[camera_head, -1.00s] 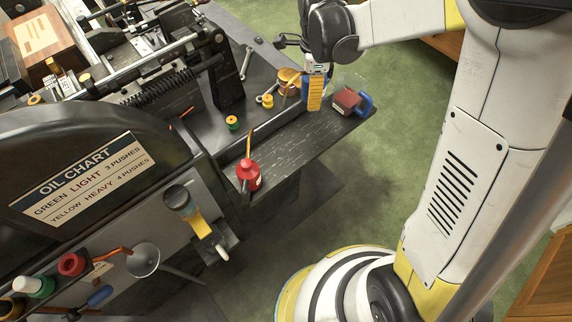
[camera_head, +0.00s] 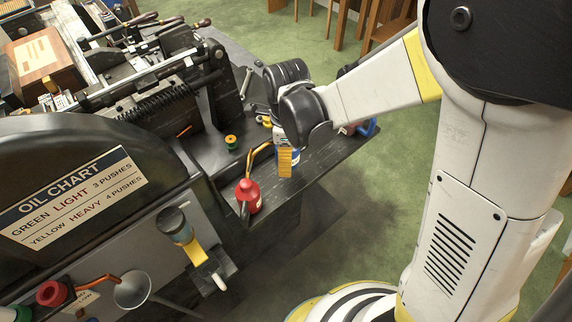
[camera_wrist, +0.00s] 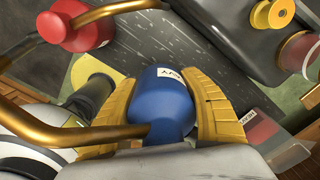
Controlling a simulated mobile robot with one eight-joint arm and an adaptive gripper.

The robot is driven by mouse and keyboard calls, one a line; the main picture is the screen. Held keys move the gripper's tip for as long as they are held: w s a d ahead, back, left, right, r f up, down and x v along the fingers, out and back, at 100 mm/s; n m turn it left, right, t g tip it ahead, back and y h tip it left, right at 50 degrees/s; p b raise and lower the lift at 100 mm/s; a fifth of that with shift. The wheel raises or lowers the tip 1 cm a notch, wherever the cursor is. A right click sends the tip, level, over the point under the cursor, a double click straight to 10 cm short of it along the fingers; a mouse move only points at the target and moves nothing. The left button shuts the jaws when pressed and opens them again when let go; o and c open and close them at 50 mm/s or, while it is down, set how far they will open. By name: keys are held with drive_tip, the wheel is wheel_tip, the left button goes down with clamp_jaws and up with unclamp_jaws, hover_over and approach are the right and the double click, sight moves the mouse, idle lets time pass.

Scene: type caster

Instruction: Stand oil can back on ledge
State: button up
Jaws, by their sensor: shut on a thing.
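My gripper (camera_head: 286,160) has its yellow fingers shut on a blue oil can (camera_wrist: 163,100) with a pale label ending in "VY". In the wrist view the can sits between both fingers (camera_wrist: 158,82), and its brass spout (camera_wrist: 75,137) runs to the left. In the head view only a sliver of blue (camera_head: 296,156) shows beside a finger. The can is over the dark ledge (camera_head: 318,165); I cannot tell whether its base touches. A red oil can (camera_head: 249,197) stands on the ledge to the left, and it also shows in the wrist view (camera_wrist: 80,30).
A green-and-yellow spool (camera_head: 231,142) lies on the machine bed behind. The oil chart machine (camera_head: 75,200) fills the left. Green floor (camera_head: 395,175) is open to the right.

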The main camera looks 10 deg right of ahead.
drive_tip(key=shift+f, duration=0.95)
drive_tip(key=shift+f+b, duration=0.1)
drive_tip(key=shift+b, duration=0.2)
drive_tip(key=shift+f+b, duration=0.35)
drive_tip(key=shift+f, duration=0.05)
drive_tip(key=shift+f, duration=0.1)
